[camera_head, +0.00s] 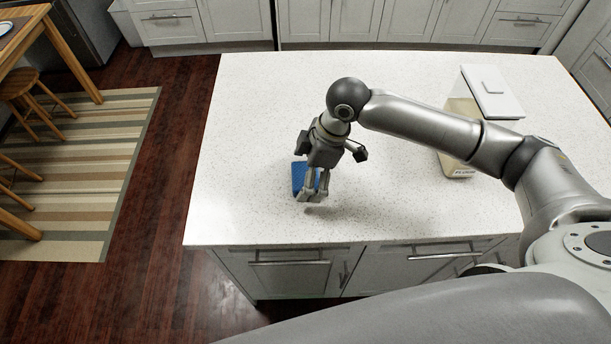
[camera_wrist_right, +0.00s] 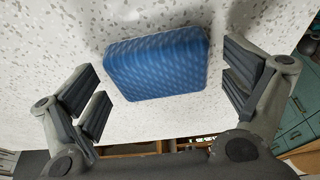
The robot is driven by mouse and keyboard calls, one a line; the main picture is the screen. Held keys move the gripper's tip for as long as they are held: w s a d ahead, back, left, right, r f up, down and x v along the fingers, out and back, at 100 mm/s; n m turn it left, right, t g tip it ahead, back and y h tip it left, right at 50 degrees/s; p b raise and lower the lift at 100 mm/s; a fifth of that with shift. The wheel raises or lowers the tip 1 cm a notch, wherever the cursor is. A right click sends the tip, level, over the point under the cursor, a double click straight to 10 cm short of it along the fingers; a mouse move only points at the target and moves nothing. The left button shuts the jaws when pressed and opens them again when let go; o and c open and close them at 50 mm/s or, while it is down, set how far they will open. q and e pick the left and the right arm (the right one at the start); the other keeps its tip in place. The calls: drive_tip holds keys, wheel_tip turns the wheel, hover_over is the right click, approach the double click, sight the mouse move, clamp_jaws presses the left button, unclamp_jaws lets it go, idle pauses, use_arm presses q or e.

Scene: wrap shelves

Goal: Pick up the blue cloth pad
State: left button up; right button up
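The blue cloth pad (camera_head: 299,174) lies on the white speckled countertop (camera_head: 250,110), near its front edge. My right gripper (camera_head: 312,197) is above it in the head view and hides part of it. In the right wrist view the pad (camera_wrist_right: 157,62) is a patterned blue block with rounded corners, fully visible. My right gripper (camera_wrist_right: 165,95) is open there, with one finger pair on each side of the pad and gaps between. It holds nothing. My left gripper is not in view.
A clear flour container (camera_head: 459,140) with a white lid stands at the right of the countertop, behind my right arm. The countertop is otherwise clear. Cabinets with drawers (camera_head: 290,270) sit below its front edge. A wooden table (camera_head: 25,40) and stools stand at far left.

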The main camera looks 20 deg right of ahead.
drive_tip(key=c, duration=0.7)
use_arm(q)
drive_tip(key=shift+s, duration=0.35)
use_arm(e)
drive_tip(key=shift+o, duration=0.2)
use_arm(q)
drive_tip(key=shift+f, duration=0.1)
use_arm(e)
drive_tip(key=shift+r, duration=0.1)
drive_tip(key=shift+r+b, duration=0.3)
drive_tip(key=shift+r, duration=0.25)
use_arm(q)
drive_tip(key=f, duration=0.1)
drive_tip(key=b, duration=0.1)
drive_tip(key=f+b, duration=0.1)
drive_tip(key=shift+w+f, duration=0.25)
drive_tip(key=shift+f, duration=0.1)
use_arm(e)
drive_tip(key=s+d+r, duration=0.1)
drive_tip(key=s+r, duration=1)
drive_tip(key=s, duration=0.3)
drive_tip(key=shift+d+r, duration=0.4)
drive_tip(key=shift+w, duration=0.1)
